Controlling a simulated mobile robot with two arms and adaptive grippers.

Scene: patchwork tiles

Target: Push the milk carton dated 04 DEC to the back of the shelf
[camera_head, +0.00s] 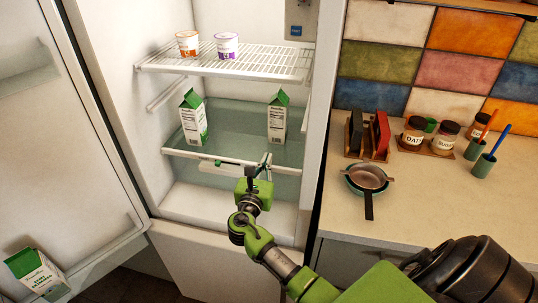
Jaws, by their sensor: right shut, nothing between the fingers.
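Two white and green milk cartons stand upright on the glass shelf (235,130) of the open fridge. The left carton (193,120) is near the shelf's left side. The right carton (277,118) is near its right side. A third carton (36,274) shows at the bottom left by the fridge door. The dates are too small to read, so I cannot tell which is dated 04 DEC. My right gripper (266,160) is shut and empty at the shelf's front edge, just in front of the right carton; I cannot tell whether they touch. My left gripper is not in view.
An orange cup (187,44) and a purple cup (227,46) stand on the wire rack (220,65) above. The open fridge door (50,130) is on the left. The counter at right holds a pan (367,179) and jars (414,133). Glass between the cartons is clear.

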